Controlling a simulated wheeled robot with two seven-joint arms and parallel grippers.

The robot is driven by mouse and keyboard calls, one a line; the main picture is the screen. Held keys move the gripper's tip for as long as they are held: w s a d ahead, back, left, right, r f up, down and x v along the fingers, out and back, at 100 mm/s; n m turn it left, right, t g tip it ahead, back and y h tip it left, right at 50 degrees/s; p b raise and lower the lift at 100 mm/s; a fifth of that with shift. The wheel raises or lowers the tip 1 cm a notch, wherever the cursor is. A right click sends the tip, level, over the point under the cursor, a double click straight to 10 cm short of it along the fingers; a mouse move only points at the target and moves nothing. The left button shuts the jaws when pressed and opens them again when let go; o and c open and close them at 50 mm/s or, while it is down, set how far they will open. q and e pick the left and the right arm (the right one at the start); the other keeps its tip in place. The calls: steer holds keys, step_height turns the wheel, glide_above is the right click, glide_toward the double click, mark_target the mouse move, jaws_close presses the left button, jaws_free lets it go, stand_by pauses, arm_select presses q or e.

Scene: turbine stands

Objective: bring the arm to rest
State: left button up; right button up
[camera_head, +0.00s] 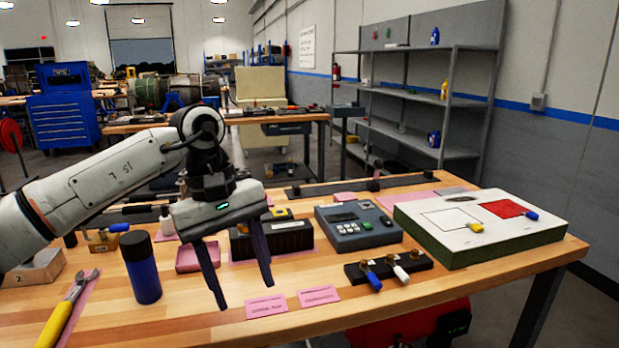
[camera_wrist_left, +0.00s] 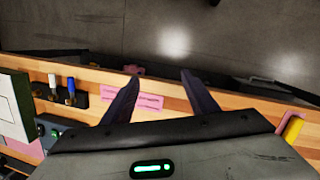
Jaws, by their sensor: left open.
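My left arm (camera_head: 85,185) comes in from the left in the head view and reaches over the wooden workbench (camera_head: 215,325). My left gripper (camera_head: 243,288) points down with its two dark fingers spread apart and nothing between them. It hangs above the bench, near the pink labels (camera_head: 266,305). In the left wrist view the left gripper (camera_wrist_left: 160,82) is also open and empty, over the bench's front edge, with the grey floor beyond. My right gripper is in neither view.
A blue bottle with a black cap (camera_head: 141,268) stands left of the gripper. Yellow-handled pliers (camera_head: 65,315) lie further left. A grey keypad device (camera_head: 358,228), a black holder (camera_head: 388,267) and a white-topped case (camera_head: 480,227) stand right. A shelf (camera_head: 420,150) is behind.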

arm_select(q)
steer(key=s+d+f+n+g+h, duration=0.2)
steer(key=s+d+n+h, duration=0.4)
steer(key=d, duration=0.5)
steer(key=s+d+f+n+g+h, duration=0.25)
steer(key=s+d+h, duration=0.25)
steer(key=d+h, duration=0.4)
steer(key=w+a+n+t+h, duration=0.1)
steer(key=w+n+t+h, duration=0.15)
steer(key=n+t, duration=0.65)
steer(key=w+a+n+t+h, duration=0.1)
steer(key=w+a+n+t, duration=0.15)
steer(key=n+t, duration=0.75)
steer(key=w+a+f+n+t+y, duration=0.1)
steer(key=a+f+n+y, duration=0.5)
steer(key=n, duration=0.5)
steer(key=w+a+f+n+t+y, duration=0.15)
steer(key=a+f+n+y, duration=0.3)
steer(key=f+n, duration=0.5)
steer(key=s+a+f+n+g+y, duration=0.3)
steer(key=s+a+f+n, duration=0.3)
steer(key=s+f, duration=0.4)
steer(key=s+a+f+n+g+y, duration=0.4)
steer(key=s+a+f+n, duration=0.2)
steer(key=s+f+n, duration=0.3)
step_height(320, 180, down, 2)
steer(key=s, duration=0.2)
steer(key=shift+s+a+f+n+g+y, duration=0.25)
steer(key=shift+s+n+g+y, duration=0.05)
steer(key=shift+y, duration=0.1)
